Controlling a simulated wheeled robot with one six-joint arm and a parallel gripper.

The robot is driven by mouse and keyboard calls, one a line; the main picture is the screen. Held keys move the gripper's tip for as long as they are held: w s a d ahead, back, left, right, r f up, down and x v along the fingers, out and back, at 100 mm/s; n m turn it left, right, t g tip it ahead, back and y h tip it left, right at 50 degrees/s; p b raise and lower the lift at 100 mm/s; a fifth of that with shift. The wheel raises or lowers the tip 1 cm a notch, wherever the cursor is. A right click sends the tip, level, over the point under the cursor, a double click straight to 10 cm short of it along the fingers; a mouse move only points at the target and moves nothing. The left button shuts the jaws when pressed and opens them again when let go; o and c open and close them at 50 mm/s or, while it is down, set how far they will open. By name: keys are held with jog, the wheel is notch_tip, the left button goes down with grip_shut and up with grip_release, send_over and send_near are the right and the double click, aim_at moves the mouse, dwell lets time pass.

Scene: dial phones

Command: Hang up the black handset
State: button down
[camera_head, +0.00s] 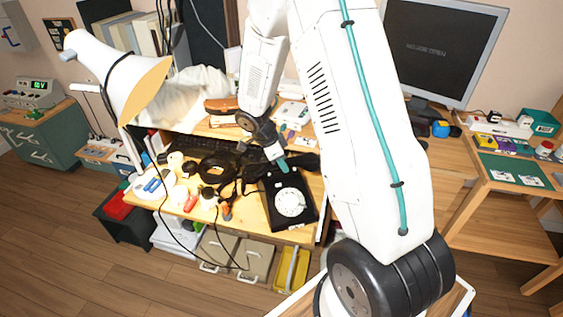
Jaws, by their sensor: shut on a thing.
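The black dial phone (275,211) lies near the front edge of the desk, its white dial (290,203) facing up. My gripper (283,166) reaches down from above to the back end of the phone, with teal fingertips. It is shut on what looks like the black handset (303,163), a dark shape at and just behind the phone's back end. The handset's outline blends with the dark things around it. I cannot tell whether it touches the phone or is held above it. My arm hides the desk to the right.
Black cables and a dark coil (215,170) lie left of the phone, with small coloured tools (190,202) at the desk's left front. A white lamp (118,82) leans over the left side. A monitor (440,50) stands at the right. Wooden floor (70,255) is open at lower left.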

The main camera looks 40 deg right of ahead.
jog(key=shift+f, duration=1.05)
jog(key=c, duration=1)
grip_release()
jog(key=shift+r, duration=0.1)
jog(key=v, duration=0.7)
jog(key=shift+a+r, duration=0.1)
jog(key=shift+r, duration=0.2)
